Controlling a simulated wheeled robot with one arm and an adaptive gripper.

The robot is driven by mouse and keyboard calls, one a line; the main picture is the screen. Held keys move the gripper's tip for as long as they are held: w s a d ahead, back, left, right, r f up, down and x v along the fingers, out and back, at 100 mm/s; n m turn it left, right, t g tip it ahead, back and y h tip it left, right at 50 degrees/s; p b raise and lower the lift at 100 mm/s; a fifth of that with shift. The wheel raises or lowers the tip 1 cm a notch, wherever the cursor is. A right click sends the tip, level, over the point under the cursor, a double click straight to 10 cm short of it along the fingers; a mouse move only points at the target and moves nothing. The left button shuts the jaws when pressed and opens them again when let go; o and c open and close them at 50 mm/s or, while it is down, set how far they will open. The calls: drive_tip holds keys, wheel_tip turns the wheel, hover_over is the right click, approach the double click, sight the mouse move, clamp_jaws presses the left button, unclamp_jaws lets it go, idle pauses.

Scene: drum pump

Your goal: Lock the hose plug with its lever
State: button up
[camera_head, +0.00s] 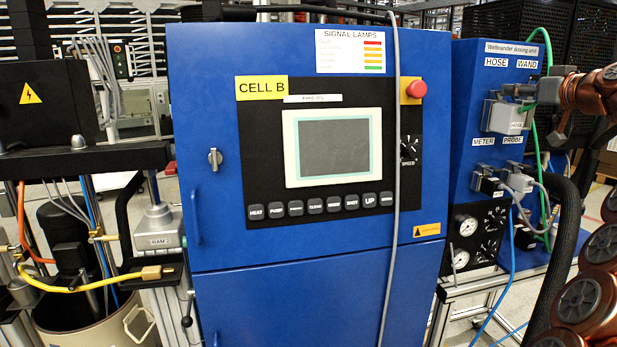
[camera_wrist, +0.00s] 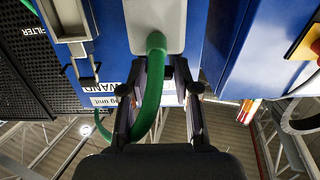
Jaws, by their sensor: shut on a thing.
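The hose plug (camera_head: 513,122) is a pale grey block marked HOSE on the blue dosing unit at right in the head view. In the wrist view its grey housing (camera_wrist: 155,22) is at top centre, with a green hose (camera_wrist: 152,95) coming out. My gripper (camera_head: 518,90) reaches in from the right at the plug's top. The exact contact is mostly hidden by the fingers.
Left of the plug in the wrist view is an empty grey socket (camera_wrist: 68,20) with its own lever. Below the plug in the head view are the meter and probe connectors (camera_head: 500,182) and gauges (camera_head: 468,226). The blue CELL B cabinet (camera_head: 300,258) stands to the left.

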drive_tip(key=shift+f+t+b, duration=0.3)
drive_tip(key=shift+f+b, duration=0.05)
drive_tip(key=shift+b, duration=0.55)
drive_tip(key=shift+f+t+b, duration=0.1)
drive_tip(key=shift+t+b, duration=0.4)
drive_tip(key=shift+b, duration=0.75)
drive_tip(key=o, duration=0.9)
drive_tip(key=shift+s, duration=0.1)
drive_tip(key=s, duration=0.3)
drive_tip(key=s+d+r+b, duration=0.1)
drive_tip(key=s, duration=0.2)
drive_tip(key=s+d+r+b, duration=0.1)
drive_tip(key=s, duration=0.2)
drive_tip(key=shift+s+d, duration=0.15)
drive_tip(key=shift+s, duration=0.15)
